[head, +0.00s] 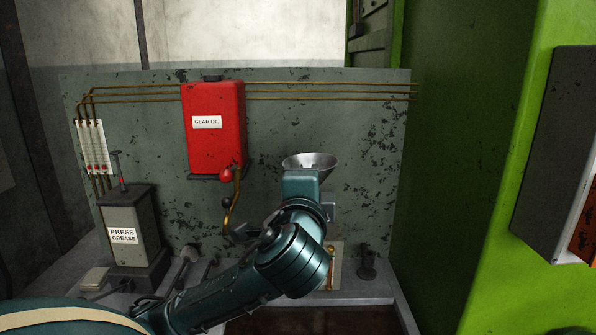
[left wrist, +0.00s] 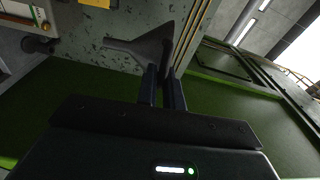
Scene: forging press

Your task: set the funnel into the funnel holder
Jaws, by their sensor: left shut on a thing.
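The funnel (head: 322,160) is a grey metal cone, held up in front of the oil-stained back panel with its wide mouth upward in the head view. My left gripper (head: 302,178) is at its near side and hides its lower part. In the left wrist view the funnel (left wrist: 140,48) shows dark, between the fingertips of my left gripper (left wrist: 163,78), which is shut on it. A small dark stand (head: 367,265) on the bench, lower right of the funnel, may be the funnel holder; I cannot tell for sure. The funnel is well above it and apart. My right gripper is not in view.
A red gear oil tank (head: 215,135) with a pipe hangs left of the funnel. A press grease pump (head: 130,235) stands at the bench's left. Brass pipes (head: 330,90) cross the panel. A green press wall (head: 460,150) closes off the right side.

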